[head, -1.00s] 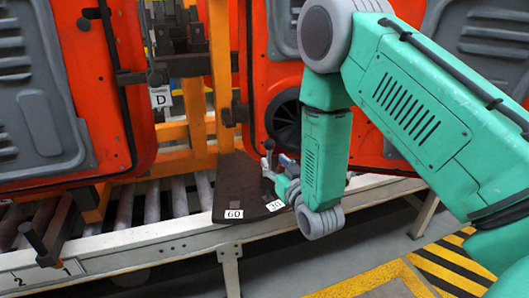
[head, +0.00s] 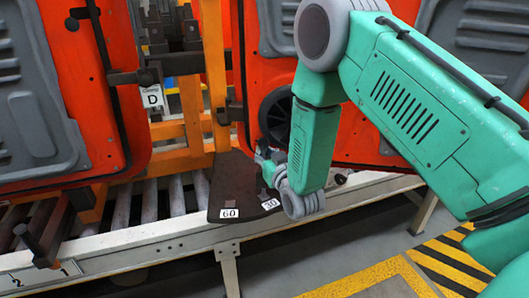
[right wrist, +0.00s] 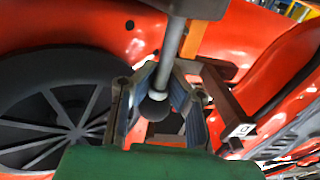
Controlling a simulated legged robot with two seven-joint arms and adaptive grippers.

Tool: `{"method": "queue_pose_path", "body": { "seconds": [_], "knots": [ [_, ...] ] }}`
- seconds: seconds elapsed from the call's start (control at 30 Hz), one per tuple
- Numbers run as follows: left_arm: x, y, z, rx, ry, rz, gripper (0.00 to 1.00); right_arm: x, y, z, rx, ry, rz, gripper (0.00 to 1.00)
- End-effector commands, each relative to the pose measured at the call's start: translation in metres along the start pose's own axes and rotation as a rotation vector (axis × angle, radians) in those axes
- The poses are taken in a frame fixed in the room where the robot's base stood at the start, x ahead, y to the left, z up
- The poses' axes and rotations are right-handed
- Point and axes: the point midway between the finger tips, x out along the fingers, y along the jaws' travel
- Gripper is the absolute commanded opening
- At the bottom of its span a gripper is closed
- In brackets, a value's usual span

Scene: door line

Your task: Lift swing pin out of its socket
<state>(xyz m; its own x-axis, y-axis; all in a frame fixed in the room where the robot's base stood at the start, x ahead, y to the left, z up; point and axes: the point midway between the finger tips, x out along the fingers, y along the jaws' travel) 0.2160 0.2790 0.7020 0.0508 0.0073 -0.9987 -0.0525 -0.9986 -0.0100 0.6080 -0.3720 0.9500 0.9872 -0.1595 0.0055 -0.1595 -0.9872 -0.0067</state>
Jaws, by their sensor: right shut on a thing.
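The swing pin (right wrist: 171,45) shows in the right wrist view as a grey shaft with a dark round knob (right wrist: 154,108) and a pale collar. My right gripper (right wrist: 160,86) is shut on it, with one blue-grey finger pad on each side near the knob. In the head view, my right gripper (head: 267,165) is above the dark fan-shaped plate (head: 232,180) marked 60 and 30. The pin is small and mostly hidden there. Its socket and lower end cannot be made out. My left gripper is not in view.
An orange door panel (head: 340,136) with a black round speaker stands close behind the gripper. Another orange door (head: 75,110) hangs at the left. A roller conveyor (head: 160,206) runs underneath. A dark lever (head: 45,243) stands at front left. Floor at lower right is open.

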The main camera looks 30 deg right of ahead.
Motion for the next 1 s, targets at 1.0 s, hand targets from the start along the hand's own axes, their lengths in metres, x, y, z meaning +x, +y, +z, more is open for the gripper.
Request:
{"method": "queue_pose_path", "body": {
  "seconds": [1.0],
  "knots": [
    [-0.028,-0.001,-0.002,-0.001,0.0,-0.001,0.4,-0.001,0.004,-0.045,-0.004,-0.004,0.011,0.34]
  ]
}}
